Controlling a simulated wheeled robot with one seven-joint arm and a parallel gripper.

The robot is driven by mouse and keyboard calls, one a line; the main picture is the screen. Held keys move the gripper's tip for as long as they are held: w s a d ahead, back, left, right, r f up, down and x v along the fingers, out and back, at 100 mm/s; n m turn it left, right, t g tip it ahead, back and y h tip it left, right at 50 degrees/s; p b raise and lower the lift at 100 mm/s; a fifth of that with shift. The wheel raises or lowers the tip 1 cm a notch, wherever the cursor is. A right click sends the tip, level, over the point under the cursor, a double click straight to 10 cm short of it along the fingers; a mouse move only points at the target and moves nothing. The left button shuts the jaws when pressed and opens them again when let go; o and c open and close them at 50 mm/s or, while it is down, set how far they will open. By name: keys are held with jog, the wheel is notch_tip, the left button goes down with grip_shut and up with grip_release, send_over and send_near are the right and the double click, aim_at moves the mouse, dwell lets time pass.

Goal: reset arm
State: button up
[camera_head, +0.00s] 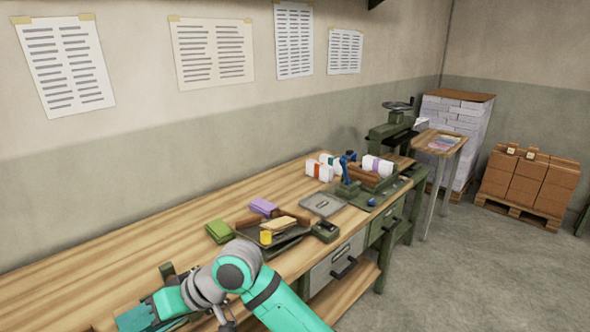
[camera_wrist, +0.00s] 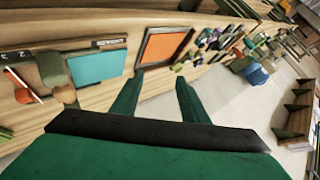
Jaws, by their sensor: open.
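My gripper (camera_wrist: 158,97) shows in the wrist view with its two green fingers apart and nothing between them. Beyond the fingertips in that view lie an orange panel in a dark frame (camera_wrist: 163,47) and a teal panel (camera_wrist: 98,66) on the wooden bench. In the head view my teal and grey arm reaches over the front of the long workbench (camera_head: 170,231). My fingertips cannot be made out clearly there.
A dark tray (camera_head: 284,243) stands on the bench near a green bundle (camera_head: 219,231) and a purple bundle (camera_head: 263,206). A grey flat plate (camera_head: 322,204) and a blue-handled tool (camera_head: 347,171) stand farther right. Open floor (camera_head: 455,285) lies to the right.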

jog(key=w+a+m+t+y, duration=0.4)
jog(key=m+t+y, duration=0.1)
jog(key=t+y, duration=0.1)
jog(key=d+f+m+t+h, duration=0.4)
jog(key=d+f+m+t, duration=0.4)
jog(key=f+t, duration=0.1)
jog(key=s+d+f+m+t+h, duration=0.3)
jog(key=s+d+f+h, duration=0.55)
jog(key=d+f, duration=0.3)
jog(key=s+d+n+h, duration=0.1)
jog(key=s+d, duration=0.3)
jog(key=s, duration=0.4)
jog(key=s+d+f+n+g+h, duration=0.1)
jog(key=s+d+n, duration=0.2)
jog(key=s+d, duration=0.2)
jog(key=s+d+f+n+h, duration=0.1)
jog(key=s+d, duration=0.4)
jog(key=s, duration=0.6)
jog(key=shift+f+n+g+h, duration=0.2)
jog(key=shift+n+g+h, duration=0.1)
jog(key=shift+n+h, duration=0.25)
